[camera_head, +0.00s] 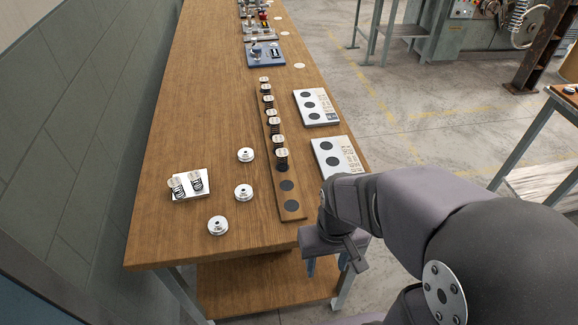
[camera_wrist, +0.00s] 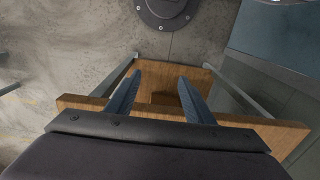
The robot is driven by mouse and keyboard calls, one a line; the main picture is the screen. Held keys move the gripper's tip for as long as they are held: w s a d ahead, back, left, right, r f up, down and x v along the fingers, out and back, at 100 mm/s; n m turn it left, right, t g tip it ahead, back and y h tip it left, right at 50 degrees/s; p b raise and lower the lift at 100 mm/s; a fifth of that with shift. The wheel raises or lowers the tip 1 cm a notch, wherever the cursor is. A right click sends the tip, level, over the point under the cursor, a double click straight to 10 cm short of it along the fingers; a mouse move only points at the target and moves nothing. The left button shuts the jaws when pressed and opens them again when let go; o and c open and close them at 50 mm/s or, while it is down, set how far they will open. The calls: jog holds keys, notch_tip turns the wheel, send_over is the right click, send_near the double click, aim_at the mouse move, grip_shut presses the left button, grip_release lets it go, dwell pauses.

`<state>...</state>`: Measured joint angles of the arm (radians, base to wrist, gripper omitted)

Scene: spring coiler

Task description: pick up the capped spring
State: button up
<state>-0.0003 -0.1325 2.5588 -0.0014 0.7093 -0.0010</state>
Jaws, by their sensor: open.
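Several upright dark springs with pale caps stand in a row on a long wooden strip (camera_head: 291,205); the nearest capped spring (camera_head: 282,158) is beside its two bare dark spots. Two more springs with pale tops (camera_head: 176,187) are on a small white plate (camera_head: 190,196) at the left, one visibly tilted. I cannot tell which one the task means. My gripper (camera_head: 327,264) is open and empty, off the bench's near right edge, well apart from all springs. The wrist view shows its two fingers (camera_wrist: 160,78) spread, with no spring between them.
Three silver flanged discs (camera_head: 243,192) lie on the wooden bench (camera_head: 190,130) between plate and strip. Two white boards with dark spots (camera_head: 340,157) lie along the right edge. Fixtures (camera_head: 264,54) stand farther back.

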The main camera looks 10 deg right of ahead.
aim_at(283, 159)
jog(key=w+f+t, duration=0.1)
jog(key=w+t, duration=0.1)
jog(key=w, duration=0.4)
jog(key=w+a+t, duration=0.1)
jog(key=w+t, duration=0.1)
jog(key=w, duration=0.4)
jog(key=w+a+f+t, duration=0.1)
jog(key=w+t, duration=0.1)
jog(key=w, duration=0.5)
jog(key=shift+f+t+p, duration=0.3)
jog(key=shift+p, duration=0.1)
jog(key=w+t, duration=0.2)
jog(key=w, duration=0.1)
jog(key=w+r+t, duration=0.1)
jog(key=w, duration=0.3)
jog(key=w+a+t, duration=0.1)
jog(key=w+t, duration=0.1)
jog(key=w, duration=0.1)
jog(key=shift+w+r+t, duration=0.25)
jog(key=shift+r+t, duration=0.05)
jog(key=shift+r, duration=0.05)
jog(key=shift+w+a+r+t+p, duration=0.15)
jog(key=shift+w+r+t+p, duration=0.2)
jog(key=shift+w+t, duration=0.35)
jog(key=shift+p+x, duration=0.85)
jog(key=shift+x, duration=0.7)
jog(key=shift+p+x, duration=0.8)
jog(key=shift+x, duration=1.2)
jog(key=shift+a+r, duration=0.1)
jog(key=shift+c, duration=0.3)
